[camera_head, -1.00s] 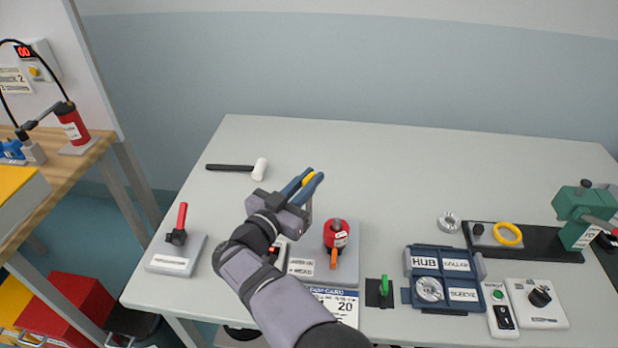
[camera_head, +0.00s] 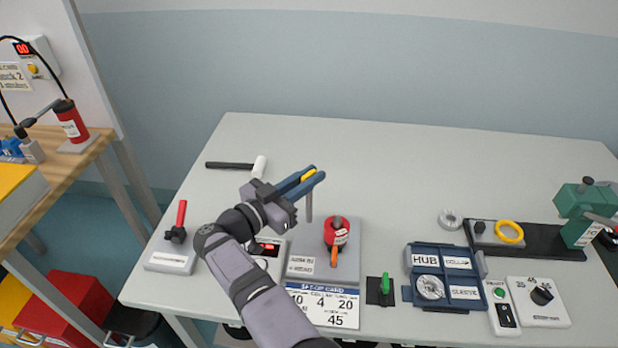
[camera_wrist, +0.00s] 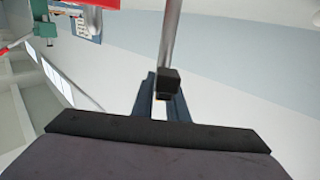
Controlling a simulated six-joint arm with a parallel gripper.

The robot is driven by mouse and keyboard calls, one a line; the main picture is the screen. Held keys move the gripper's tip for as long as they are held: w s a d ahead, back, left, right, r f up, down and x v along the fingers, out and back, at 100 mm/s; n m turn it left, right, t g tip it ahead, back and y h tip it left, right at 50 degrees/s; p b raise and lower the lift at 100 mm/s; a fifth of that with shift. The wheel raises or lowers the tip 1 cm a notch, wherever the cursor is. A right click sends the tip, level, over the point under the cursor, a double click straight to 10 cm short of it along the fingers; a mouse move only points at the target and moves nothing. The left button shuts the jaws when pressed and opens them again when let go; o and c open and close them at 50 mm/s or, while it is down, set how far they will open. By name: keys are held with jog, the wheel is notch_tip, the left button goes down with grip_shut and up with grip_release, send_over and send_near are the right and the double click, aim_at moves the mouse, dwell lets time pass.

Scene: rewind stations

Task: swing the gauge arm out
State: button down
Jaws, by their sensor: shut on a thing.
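My gripper (camera_head: 314,174) is above the table, shut on a yellow piece (camera_head: 308,175) that shows between its blue fingers. A red labelled spool unit (camera_head: 343,236) with an orange lever (camera_head: 334,257) sits on a grey base (camera_head: 350,262) to the right of and below the gripper. The gauge arm's pivot is not clearly visible.
A mallet (camera_head: 230,166) lies behind left. A red-handled lever block (camera_head: 170,258) is at left. A setup card (camera_head: 325,305), green switch (camera_head: 385,285), dark blue tray (camera_head: 412,265) and green press (camera_head: 578,205) stand front and right. The back of the table is clear.

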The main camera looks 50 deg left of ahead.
jog(key=shift+r, duration=0.4)
jog(key=c, duration=1.9)
grip_release()
jog(key=shift+w, duration=0.1)
jog(key=shift+o, duration=0.2)
jog(key=shift+f, duration=0.15)
jog(key=shift+s+f, duration=0.1)
jog(key=shift+s, duration=0.1)
jog(key=shift+s, duration=0.25)
jog(key=shift+s+d+b, duration=0.2)
jog(key=shift+s+b, duration=0.15)
jog(key=shift+s, duration=1.3)
jog(key=shift+s+d+b, duration=0.2)
jog(key=shift+s+b, duration=0.15)
jog(key=shift+s, duration=1.25)
